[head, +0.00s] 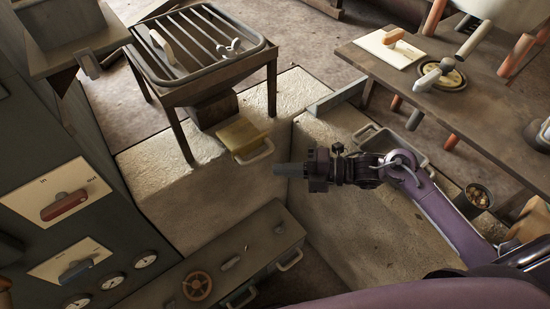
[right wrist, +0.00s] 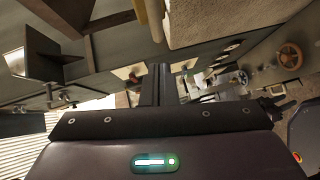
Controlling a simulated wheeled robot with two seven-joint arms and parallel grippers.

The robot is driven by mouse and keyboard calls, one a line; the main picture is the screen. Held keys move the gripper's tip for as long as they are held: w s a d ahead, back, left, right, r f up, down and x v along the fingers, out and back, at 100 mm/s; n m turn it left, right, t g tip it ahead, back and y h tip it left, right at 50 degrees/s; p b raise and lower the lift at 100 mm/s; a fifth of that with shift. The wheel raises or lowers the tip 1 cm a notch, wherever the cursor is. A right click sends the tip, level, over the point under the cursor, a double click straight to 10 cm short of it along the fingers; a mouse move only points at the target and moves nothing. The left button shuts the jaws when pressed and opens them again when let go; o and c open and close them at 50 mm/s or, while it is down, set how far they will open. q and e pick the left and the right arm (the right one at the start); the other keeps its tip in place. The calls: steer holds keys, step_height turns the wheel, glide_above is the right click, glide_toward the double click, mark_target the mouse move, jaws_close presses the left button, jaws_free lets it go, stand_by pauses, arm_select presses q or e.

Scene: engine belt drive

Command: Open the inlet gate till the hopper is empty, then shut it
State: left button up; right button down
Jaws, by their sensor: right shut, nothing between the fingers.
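A hopper-like frame (head: 262,50) with a barred grate stands on legs at the top of the head view. A dark chute (head: 213,108) hangs under it. A yellowish plate (head: 240,133) with a pale loop handle (head: 257,153) sticks out below the chute; it looks like a slide gate, but I cannot tell how far it is open. I see no grain on the bars; the hopper's inside is mostly hidden. My right gripper (head: 283,170) is shut and empty, below and right of the handle and apart from it. Its fingers also show in the right wrist view (right wrist: 160,84). My left gripper is out of view.
A panel at left carries a red lever (head: 65,205) and a blue lever (head: 77,270) beside gauges. A grey box with a handwheel (head: 197,286) stands at the front. A wooden table (head: 470,115) with parts stands at right, a small bucket (head: 478,196) below it.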

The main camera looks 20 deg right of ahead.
mark_target(256, 142)
steer(key=shift+w+a+f, duration=0.15)
steer(key=shift+w+a, duration=0.1)
steer(key=shift+w, duration=0.35)
steer(key=shift+w+a+f, duration=0.1)
steer(key=shift+w+a, duration=0.15)
steer(key=shift+w, duration=0.35)
steer(key=shift+w+a+f, duration=0.15)
steer(key=shift+w+a, duration=0.1)
steer(key=shift+w, duration=0.35)
